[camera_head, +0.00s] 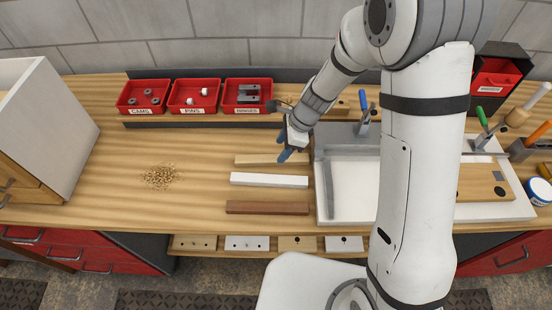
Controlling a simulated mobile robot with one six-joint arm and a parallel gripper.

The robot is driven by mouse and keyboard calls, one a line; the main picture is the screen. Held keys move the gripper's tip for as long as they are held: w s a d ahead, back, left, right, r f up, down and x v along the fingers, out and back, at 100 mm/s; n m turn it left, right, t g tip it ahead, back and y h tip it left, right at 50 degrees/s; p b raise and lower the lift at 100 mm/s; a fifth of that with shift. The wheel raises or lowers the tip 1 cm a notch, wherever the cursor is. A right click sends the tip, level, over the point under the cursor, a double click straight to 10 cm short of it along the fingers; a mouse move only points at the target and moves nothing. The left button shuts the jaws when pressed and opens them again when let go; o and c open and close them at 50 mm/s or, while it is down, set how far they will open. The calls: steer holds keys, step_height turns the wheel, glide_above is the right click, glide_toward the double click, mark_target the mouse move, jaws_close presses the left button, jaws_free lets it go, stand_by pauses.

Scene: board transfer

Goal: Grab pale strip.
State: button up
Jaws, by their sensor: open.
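Three strips lie side by side on the wooden bench, left of the white fixture. The far one is a pale tan wood strip (258,160). The middle one is a white strip (268,180), and the near one is a reddish-brown strip (267,208). My gripper (286,154) has blue fingers and is open. It is at the right end of the tan strip and partly covers that end. I cannot tell whether it touches the strip.
Red bins labelled CAMS (143,96), PINS (194,96) and HINGES (247,96) stand behind. A white fixture (346,215) with a blue-handled clamp (363,112) stands right of the strips. Wood shavings (160,177) lie left; the bench around them is clear.

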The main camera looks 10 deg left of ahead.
mark_target(272, 158)
steer(key=x, duration=0.5)
steer(key=shift+w+a+p, duration=0.1)
steer(key=shift+a+p, duration=0.15)
steer(key=shift+p, duration=0.1)
steer(key=c, duration=1.1)
steer(key=shift+r, duration=0.1)
